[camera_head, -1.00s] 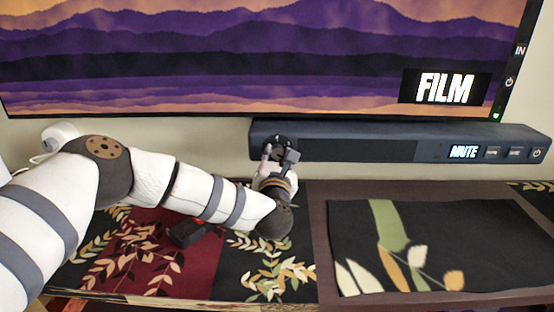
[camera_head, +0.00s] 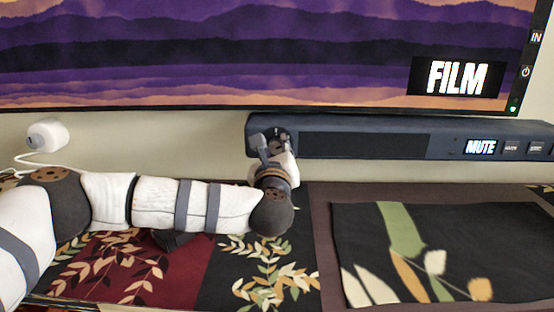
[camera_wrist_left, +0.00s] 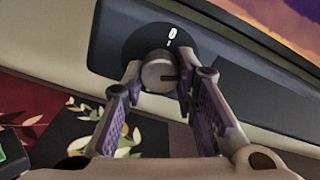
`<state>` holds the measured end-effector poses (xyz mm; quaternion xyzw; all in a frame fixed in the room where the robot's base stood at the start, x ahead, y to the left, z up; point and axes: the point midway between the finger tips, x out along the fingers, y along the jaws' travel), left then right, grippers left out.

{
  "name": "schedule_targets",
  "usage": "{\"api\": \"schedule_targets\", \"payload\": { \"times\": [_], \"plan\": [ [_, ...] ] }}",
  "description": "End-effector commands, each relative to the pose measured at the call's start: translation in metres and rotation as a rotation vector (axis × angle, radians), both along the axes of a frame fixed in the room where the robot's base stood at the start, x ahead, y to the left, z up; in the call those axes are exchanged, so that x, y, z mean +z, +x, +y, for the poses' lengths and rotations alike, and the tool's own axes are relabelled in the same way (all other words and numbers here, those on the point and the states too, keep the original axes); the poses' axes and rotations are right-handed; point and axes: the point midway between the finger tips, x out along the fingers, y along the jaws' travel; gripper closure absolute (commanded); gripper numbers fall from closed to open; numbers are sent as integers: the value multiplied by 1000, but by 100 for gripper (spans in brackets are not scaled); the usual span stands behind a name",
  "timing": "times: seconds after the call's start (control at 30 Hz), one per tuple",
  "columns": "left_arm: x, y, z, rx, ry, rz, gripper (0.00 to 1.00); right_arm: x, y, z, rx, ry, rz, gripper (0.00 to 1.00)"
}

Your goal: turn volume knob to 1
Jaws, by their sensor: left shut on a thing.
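The volume knob (camera_wrist_left: 158,74) is a small grey round knob on a dark dial disc (camera_wrist_left: 143,46) at the left end of the soundbar (camera_head: 350,144). A white 0 shows on the disc above the knob. My left gripper (camera_wrist_left: 166,76) has its two fingers on either side of the knob, shut on it. In the head view the left gripper (camera_head: 277,144) is at the soundbar's left end and hides most of the knob. The soundbar's display (camera_head: 480,147) reads MUTE. My right gripper is not in view.
A screen (camera_head: 250,55) showing FILM stands above the soundbar. Soundbar buttons (camera_head: 511,147) are at the right. A white device (camera_head: 47,135) with a cable is at the left. A dark object (camera_head: 170,239) lies partly behind my arm. The leafy dark mat (camera_head: 430,245) is clear.

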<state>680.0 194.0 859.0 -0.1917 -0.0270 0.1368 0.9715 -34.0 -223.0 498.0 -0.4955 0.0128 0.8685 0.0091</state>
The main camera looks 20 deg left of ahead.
Motion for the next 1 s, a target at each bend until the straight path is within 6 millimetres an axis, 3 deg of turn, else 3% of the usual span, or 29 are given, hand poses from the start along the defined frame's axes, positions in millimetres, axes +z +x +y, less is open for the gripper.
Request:
{"api": "schedule_targets", "payload": {
  "times": [0.3,0.87,0.9,0.97,1.0],
  "plan": [
    [2,0,0,1,-108,-35,100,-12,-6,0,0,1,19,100],
    [3,0,0,1,-130,-44,100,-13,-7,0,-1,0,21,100],
    [4,0,0,1,-130,-44,64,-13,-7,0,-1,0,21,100],
    [3,0,0,1,-129,-42,53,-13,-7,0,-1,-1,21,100],
    [3,0,0,1,-130,-41,53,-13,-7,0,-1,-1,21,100]
  ]
}}
